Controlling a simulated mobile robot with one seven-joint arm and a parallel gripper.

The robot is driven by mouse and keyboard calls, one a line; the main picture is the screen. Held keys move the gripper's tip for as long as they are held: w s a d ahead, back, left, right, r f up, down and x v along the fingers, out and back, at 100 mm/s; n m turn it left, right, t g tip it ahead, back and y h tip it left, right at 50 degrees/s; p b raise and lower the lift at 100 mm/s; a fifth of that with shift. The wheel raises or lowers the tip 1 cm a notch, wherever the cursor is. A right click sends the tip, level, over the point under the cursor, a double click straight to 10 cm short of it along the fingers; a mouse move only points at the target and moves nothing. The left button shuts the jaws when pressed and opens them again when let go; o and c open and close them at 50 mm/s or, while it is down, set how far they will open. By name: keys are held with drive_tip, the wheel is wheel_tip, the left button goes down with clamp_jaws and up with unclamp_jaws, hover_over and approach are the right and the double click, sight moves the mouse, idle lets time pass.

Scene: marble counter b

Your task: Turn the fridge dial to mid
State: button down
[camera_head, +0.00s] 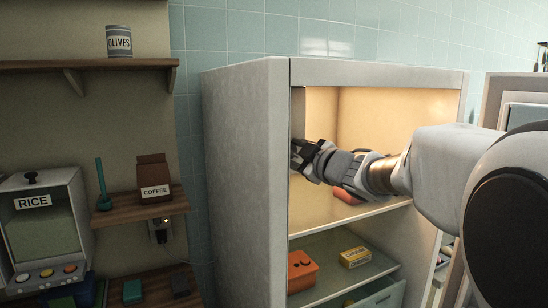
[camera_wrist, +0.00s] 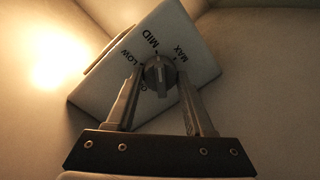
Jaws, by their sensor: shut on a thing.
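The fridge (camera_head: 245,160) stands open in the head view, its upper compartment lit warm. My gripper (camera_head: 299,152) reaches into that compartment at its left inner wall. In the wrist view a pale panel carries the words LOW, MID and MAX around a grey round dial (camera_wrist: 158,76). My gripper (camera_wrist: 160,78) has one finger on each side of the dial and is shut on it. The dial's raised ridge points up in the picture, roughly toward the mark by MID; its exact alignment is hard to tell. The dial is hidden in the head view.
A reddish item (camera_head: 343,195) lies on the shelf below my arm. An orange box (camera_head: 301,270) and a yellow packet (camera_head: 355,257) sit on the lower shelf. The fridge's front left edge is close beside my gripper. Wall shelves with a coffee bag (camera_head: 153,176) stand left.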

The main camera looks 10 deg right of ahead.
drive_tip(key=shift+n, duration=0.3)
idle(0.4)
drive_tip(key=shift+c, duration=1.4)
unclamp_jaws()
drive_tip(key=v, duration=1.7)
drive_tip(key=shift+s, duration=0.25)
drive_tip(key=shift+d, duration=0.1)
